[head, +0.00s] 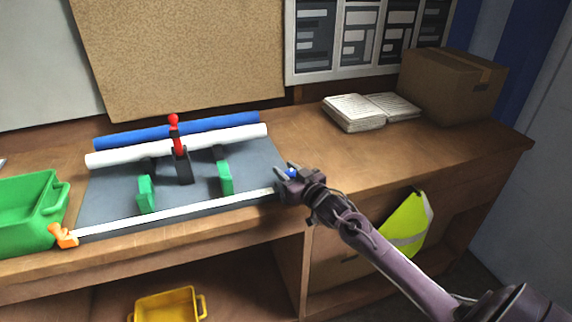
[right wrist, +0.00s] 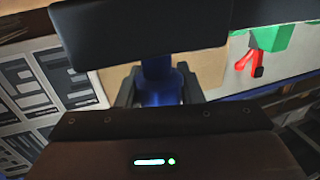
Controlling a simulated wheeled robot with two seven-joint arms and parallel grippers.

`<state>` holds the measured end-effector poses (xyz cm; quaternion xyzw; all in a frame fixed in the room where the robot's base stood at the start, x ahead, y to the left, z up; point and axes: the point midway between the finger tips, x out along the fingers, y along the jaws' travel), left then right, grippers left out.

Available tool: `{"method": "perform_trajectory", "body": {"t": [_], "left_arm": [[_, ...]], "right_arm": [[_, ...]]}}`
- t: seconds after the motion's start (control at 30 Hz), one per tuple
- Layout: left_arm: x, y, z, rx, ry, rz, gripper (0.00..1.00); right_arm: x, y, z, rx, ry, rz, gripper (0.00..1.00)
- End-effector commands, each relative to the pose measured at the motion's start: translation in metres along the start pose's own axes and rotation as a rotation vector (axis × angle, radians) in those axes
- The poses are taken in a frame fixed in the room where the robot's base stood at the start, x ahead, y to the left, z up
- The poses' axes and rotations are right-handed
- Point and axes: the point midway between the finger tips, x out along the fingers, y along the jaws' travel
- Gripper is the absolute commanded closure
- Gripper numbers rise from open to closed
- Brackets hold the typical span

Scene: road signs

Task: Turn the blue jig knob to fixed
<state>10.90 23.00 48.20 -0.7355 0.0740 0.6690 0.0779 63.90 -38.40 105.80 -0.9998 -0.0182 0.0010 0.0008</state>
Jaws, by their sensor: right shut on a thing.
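The blue knob (head: 291,173) shows as a small blue spot between the fingers of my right gripper (head: 286,172), at the right end of the jig. In the right wrist view the blue knob (right wrist: 160,85) sits between the two dark fingers, and my right gripper (right wrist: 160,90) is shut on it. The knob's setting cannot be read. The jig is a grey board (head: 115,203) with a white strip (head: 180,212) along its front edge, two green blocks (head: 146,194) and a red-handled clamp (head: 175,135). My left gripper is not in view.
A white tube (head: 110,158) and a blue tube (head: 125,138) lie across the back of the jig. A green crate (head: 25,215) stands left, beside an orange piece (head: 63,236). An open book (head: 355,112) and a cardboard box (head: 450,88) are back right.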

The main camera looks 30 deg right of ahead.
Motion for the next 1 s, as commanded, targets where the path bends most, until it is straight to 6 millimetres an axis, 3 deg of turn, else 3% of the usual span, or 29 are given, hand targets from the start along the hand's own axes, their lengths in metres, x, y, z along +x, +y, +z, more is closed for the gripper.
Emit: {"method": "perform_trajectory", "body": {"t": [0.27,1.0], "left_arm": [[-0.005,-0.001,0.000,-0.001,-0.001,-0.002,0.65],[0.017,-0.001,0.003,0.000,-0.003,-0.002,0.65]], "right_arm": [[0.000,0.002,0.001,0.010,0.002,0.262,0.89],[-0.005,0.012,0.002,0.003,0.001,0.848,0.89]]}}
